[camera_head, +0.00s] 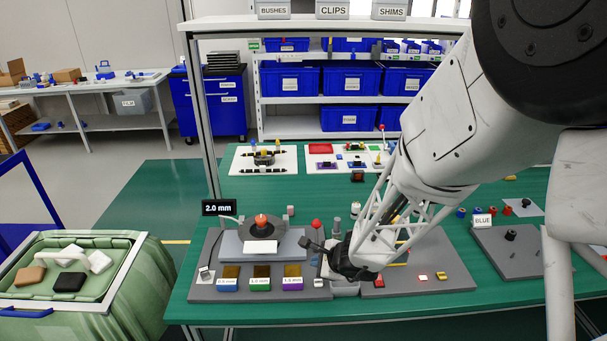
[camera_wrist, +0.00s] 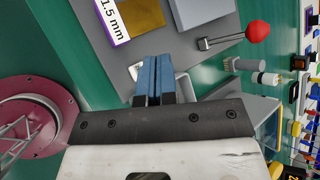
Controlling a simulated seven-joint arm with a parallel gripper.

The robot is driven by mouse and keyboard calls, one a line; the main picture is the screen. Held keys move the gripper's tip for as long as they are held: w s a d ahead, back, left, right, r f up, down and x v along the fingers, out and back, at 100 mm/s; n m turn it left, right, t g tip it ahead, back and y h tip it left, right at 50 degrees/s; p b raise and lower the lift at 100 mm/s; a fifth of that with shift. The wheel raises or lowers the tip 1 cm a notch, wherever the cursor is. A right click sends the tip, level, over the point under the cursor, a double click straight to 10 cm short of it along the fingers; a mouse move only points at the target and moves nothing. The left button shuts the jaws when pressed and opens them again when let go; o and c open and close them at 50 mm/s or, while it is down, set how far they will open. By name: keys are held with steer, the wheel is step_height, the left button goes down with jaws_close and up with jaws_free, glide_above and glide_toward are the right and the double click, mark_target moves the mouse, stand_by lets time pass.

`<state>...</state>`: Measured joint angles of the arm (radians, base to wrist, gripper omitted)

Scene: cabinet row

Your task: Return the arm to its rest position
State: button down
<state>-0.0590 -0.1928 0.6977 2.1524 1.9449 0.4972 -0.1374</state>
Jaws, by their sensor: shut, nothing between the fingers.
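My gripper (camera_head: 312,245) is low over the front middle of the green bench, above the grey fixture plates. In the wrist view its two blue fingers (camera_wrist: 153,78) lie side by side, shut with nothing between them. My white arm comes down from the upper right and hides part of the bench. In the wrist view the fingertips point towards a grey plate, near a tile labelled 1.5 mm (camera_wrist: 112,22) and a red-knobbed lever (camera_wrist: 256,31). I cannot tell the exact height over the plate.
A grey plate (camera_head: 205,290) carries labelled tiles (camera_head: 260,284) and a stand with an orange-red piece (camera_head: 262,220). A 2.0 mm display (camera_head: 219,208) stands behind. Another plate (camera_head: 500,245) lies right. A green-draped bin (camera_head: 130,285) stands left. Shelf uprights (camera_head: 203,130) frame the bench.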

steer(key=s+r+n+g, duration=0.2)
steer(key=s+r+n, duration=0.4)
steer(key=r, duration=0.3)
steer(key=s+r+n+g, duration=0.1)
steer(key=s+r+n, duration=0.45)
steer(key=r, duration=0.25)
steer(key=s+d+r+n+h, duration=0.3)
steer(key=s+d+r, duration=0.1)
steer(key=s, duration=0.4)
steer(key=s+d+r+n+g+h, duration=0.1)
steer(key=s+d+r+n+h, duration=0.2)
steer(key=s+d, duration=0.4)
step_height(320, 180, up, 2)
steer(key=shift+s+d+r+n, duration=0.25)
steer(key=shift+s+d+n, duration=0.05)
steer(key=shift+s+n, duration=0.15)
